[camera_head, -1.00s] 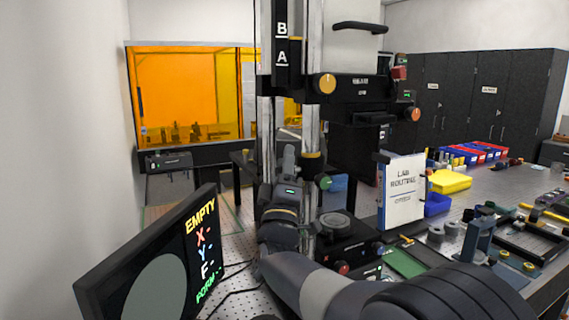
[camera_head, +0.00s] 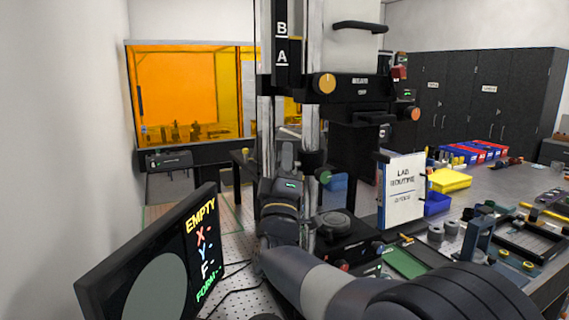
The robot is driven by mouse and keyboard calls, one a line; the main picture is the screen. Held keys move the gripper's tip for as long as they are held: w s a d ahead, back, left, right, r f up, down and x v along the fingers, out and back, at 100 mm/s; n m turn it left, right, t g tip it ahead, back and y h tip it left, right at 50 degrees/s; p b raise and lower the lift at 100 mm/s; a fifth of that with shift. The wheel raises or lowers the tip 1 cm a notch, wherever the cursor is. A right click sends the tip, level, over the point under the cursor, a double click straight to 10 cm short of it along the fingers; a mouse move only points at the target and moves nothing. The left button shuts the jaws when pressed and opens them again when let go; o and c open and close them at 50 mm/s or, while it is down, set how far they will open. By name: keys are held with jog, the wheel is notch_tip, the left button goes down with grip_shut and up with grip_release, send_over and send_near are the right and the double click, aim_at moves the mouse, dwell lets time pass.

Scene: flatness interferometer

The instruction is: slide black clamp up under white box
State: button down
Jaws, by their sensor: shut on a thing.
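The white box (camera_head: 350,57) with a black handle on top sits high on the metal column, on a black carriage (camera_head: 350,84) with an orange knob. The black clamp (camera_head: 313,159) is on the right-hand post (camera_head: 312,125) of the column, with a green knob (camera_head: 325,177) beside it. Bare post shows between the clamp and the carriage. My gripper (camera_head: 290,158) is at the clamp's left side and is shut on it. The fingertips are small and partly hidden, so the exact contact is unclear.
The monitor (camera_head: 150,265) stands at lower left. A dark stage (camera_head: 345,238) is below the column. A white lab book (camera_head: 402,190) stands upright to its right. The bench (camera_head: 500,190) holds yellow and blue bins and several parts.

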notch_tip(320, 180, up, 10)
jog(key=p, duration=0.3)
jog(key=c, duration=1.3)
grip_release()
jog(key=shift+f, duration=0.1)
